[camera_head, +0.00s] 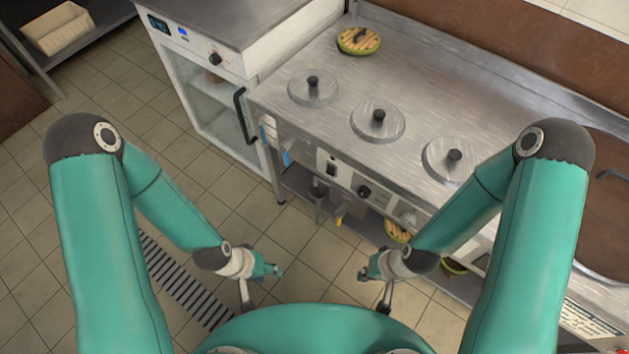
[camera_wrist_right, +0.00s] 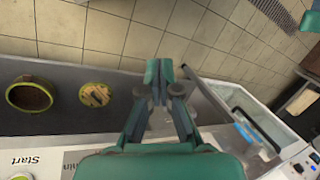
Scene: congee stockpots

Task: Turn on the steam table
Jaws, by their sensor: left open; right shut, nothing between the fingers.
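The steam table (camera_head: 330,60) is a long stainless counter with three round knobbed lids in its top. Its front panel carries a black rocker-like switch (camera_head: 331,167) and a dark round knob (camera_head: 364,192). In the right wrist view, its panel shows the word "Start" (camera_wrist_right: 20,161), partly cut off. My left gripper (camera_head: 276,270) is open and empty, over the floor in front of the steam table. My right gripper (camera_head: 366,272) is shut and empty, also in front of the panel and apart from it. Its closed fingers (camera_wrist_right: 158,75) show in the wrist view.
A white cabinet (camera_head: 210,100) with a glass door, digital display and knob stands left of the steam table. A round green-rimmed item (camera_head: 358,40) lies on the counter, and similar ones sit on the lower shelf. A floor drain grate (camera_head: 185,280) lies at left. Tiled floor is clear.

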